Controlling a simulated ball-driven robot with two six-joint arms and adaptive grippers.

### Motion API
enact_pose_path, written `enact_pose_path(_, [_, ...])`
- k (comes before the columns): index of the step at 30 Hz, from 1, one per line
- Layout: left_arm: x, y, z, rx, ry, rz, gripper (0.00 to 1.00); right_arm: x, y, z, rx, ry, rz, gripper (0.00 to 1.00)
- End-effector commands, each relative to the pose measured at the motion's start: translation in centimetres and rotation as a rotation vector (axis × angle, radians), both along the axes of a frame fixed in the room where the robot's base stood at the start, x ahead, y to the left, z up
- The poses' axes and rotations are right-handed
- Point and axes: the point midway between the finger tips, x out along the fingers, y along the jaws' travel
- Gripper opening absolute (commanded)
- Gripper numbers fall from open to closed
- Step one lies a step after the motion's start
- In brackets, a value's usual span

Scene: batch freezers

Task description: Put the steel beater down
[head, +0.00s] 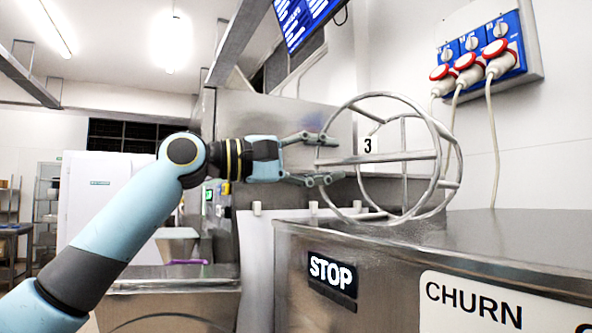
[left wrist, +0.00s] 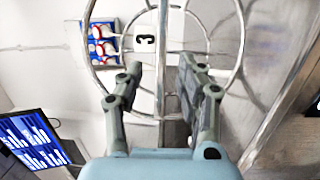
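The steel beater (head: 440,170) is an open cage of round hoops and bars. It appears to rest on the steel machine top (head: 470,232), though the exact contact is hard to make out. My left gripper (head: 328,160) is at the beater's left side, its fingers spread above and below a horizontal bar. In the left wrist view, the beater (left wrist: 242,45) fills the upper middle, and its bar runs between the fingertips of my left gripper (left wrist: 160,68) with a gap on both sides. My right gripper is in neither view.
A front panel with a STOP button (head: 332,272) and a CHURN label (head: 474,304) is below the top. Blue sockets with red plugs (head: 467,62) hang on the wall, cables dropping behind the top. A screen (head: 303,18) hangs above. The top is clear right of the beater.

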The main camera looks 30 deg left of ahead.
Motion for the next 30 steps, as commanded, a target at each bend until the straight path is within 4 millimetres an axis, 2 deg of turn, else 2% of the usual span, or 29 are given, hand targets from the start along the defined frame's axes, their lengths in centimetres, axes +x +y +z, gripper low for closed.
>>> enact_pose_path(3, [-1.4,1.5,-0.6,0.008,0.0,0.005,0.37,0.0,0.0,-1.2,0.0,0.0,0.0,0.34])
enact_pose_path(12, [-3.7,3.5,-0.5,0.003,0.0,0.002,0.37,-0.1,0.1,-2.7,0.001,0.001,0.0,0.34])
enact_pose_path(30, [-4.3,3.8,-0.3,-0.001,-0.001,0.0,0.37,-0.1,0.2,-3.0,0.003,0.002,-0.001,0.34])
